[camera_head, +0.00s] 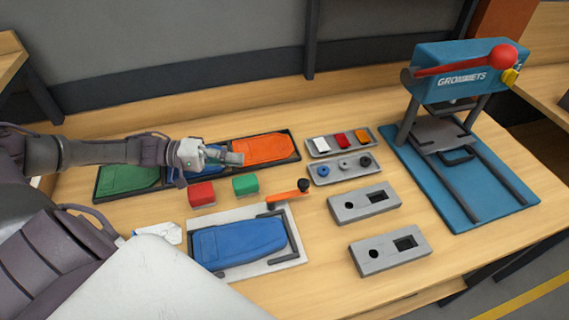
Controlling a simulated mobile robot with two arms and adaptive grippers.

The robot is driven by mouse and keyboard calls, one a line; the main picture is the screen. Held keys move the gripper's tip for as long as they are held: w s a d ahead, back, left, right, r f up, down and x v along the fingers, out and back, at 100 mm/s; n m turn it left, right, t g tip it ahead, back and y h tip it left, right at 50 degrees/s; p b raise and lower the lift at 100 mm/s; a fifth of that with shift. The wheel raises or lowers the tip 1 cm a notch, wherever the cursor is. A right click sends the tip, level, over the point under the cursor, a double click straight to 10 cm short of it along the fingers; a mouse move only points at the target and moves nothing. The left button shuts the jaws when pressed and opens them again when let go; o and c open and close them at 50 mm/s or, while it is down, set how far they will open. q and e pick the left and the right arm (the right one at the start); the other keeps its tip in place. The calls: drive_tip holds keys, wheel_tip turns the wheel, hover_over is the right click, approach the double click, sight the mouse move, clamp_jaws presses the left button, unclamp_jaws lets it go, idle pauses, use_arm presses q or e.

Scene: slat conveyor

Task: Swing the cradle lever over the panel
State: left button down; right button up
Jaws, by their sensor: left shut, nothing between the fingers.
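The cradle (291,259) is a pale plate on the table with a blue panel (240,243) lying in it. Its orange lever (285,196) with a dark knob sits at the cradle's back right corner. The lever points right, away from the panel, and does not lie across it. Dark brackets edge the panel at the back and right. My left gripper (238,159) is shut and empty, above the tray of panels, behind and left of the lever and apart from it. My right gripper is not in view.
A dark tray (97,194) holds green, blue and orange panels. A red block (201,194) and green block (245,185) stand between tray and cradle. Two grey fixtures (352,206) (375,257) and small parts trays (319,182) (315,154) lie right; a blue grommet press (455,75) stands beyond.

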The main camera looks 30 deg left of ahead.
use_arm(q)
drive_tip(key=shift+s+d+r, duration=0.15)
drive_tip(key=shift+w+d, duration=0.25)
drive_tip(key=shift+d, duration=0.1)
drive_tip(key=p+x, duration=0.2)
drive_tip(key=x, duration=0.6)
drive_tip(key=shift+w+d+p, duration=0.15)
drive_tip(key=shift+d+p, duration=0.05)
drive_tip(key=shift+p, duration=0.2)
drive_tip(key=d, duration=0.1)
drive_tip(key=d+p, duration=0.1)
drive_tip(key=d, duration=0.1)
drive_tip(key=shift+d+f+p, duration=0.15)
drive_tip(key=shift+f+p, duration=0.15)
drive_tip(key=shift+f, duration=0.05)
drive_tip(key=shift+s+d+f, duration=0.1)
drive_tip(key=shift+s+d, duration=0.25)
drive_tip(key=shift+d, duration=0.1)
drive_tip(key=shift+f, duration=0.1)
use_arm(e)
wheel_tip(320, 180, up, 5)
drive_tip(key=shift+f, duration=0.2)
use_arm(q)
drive_tip(key=shift+d, duration=0.1)
